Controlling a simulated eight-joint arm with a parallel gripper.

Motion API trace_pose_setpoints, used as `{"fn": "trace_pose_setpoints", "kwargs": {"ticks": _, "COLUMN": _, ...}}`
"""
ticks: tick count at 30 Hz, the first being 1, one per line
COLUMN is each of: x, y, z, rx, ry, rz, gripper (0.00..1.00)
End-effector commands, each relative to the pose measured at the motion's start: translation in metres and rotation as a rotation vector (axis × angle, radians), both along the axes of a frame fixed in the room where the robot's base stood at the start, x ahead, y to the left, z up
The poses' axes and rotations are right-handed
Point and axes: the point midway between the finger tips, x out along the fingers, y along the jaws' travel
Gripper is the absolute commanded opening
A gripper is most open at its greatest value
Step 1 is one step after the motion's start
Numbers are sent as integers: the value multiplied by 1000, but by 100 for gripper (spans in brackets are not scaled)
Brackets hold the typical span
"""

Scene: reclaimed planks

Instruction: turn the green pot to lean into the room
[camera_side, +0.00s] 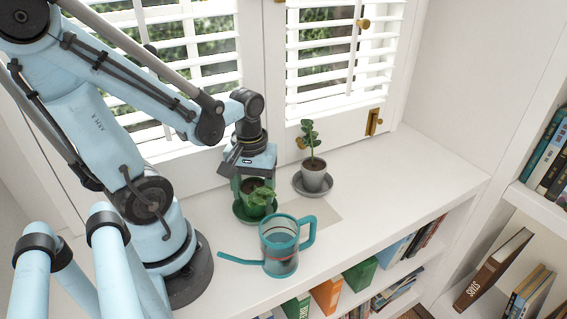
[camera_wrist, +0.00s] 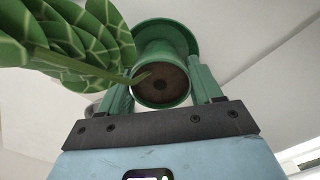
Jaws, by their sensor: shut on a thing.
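The green pot (camera_side: 246,202) stands upright at its green saucer (camera_side: 240,217) on the white sill, below the window. My gripper (camera_side: 253,186) points down over it and is shut on it, one finger on each side. In the wrist view, the pot (camera_wrist: 151,97) sits between the two green fingers of my gripper (camera_wrist: 163,92), with dark soil inside. Its plant's patterned leaves (camera_wrist: 62,45) reach to the left there. In the side view, the leaves (camera_side: 263,196) hang over the pot's front right side, away from the window. The pot's back is hidden.
A teal watering can (camera_side: 280,262) stands just in front, its spout pointing left. The sill (camera_side: 410,180) is clear farther right. Books (camera_side: 327,295) fill shelves below.

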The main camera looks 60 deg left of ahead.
Motion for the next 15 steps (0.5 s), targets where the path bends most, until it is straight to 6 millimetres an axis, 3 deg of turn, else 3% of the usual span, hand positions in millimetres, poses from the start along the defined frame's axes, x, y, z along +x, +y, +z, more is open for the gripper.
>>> {"fn": "trace_pose_setpoints", "kwargs": {"ticks": 4, "x": 0, "y": 0, "z": 0, "rx": 0, "ry": 0, "rz": 0, "gripper": 16}}
{"fn": "trace_pose_setpoints", "kwargs": {"ticks": 5, "x": 0, "y": 0, "z": 0, "rx": 0, "ry": 0, "rz": 0, "gripper": 68}}
{"fn": "trace_pose_setpoints", "kwargs": {"ticks": 6, "x": 0, "y": 0, "z": 0, "rx": 0, "ry": 0, "rz": 0, "gripper": 74}}
{"fn": "trace_pose_setpoints", "kwargs": {"ticks": 10, "x": 0, "y": 0, "z": 0, "rx": 0, "ry": 0, "rz": 0, "gripper": 94}}
{"fn": "trace_pose_setpoints", "kwargs": {"ticks": 15, "x": 0, "y": 0, "z": 0, "rx": 0, "ry": 0, "rz": 0, "gripper": 94}}
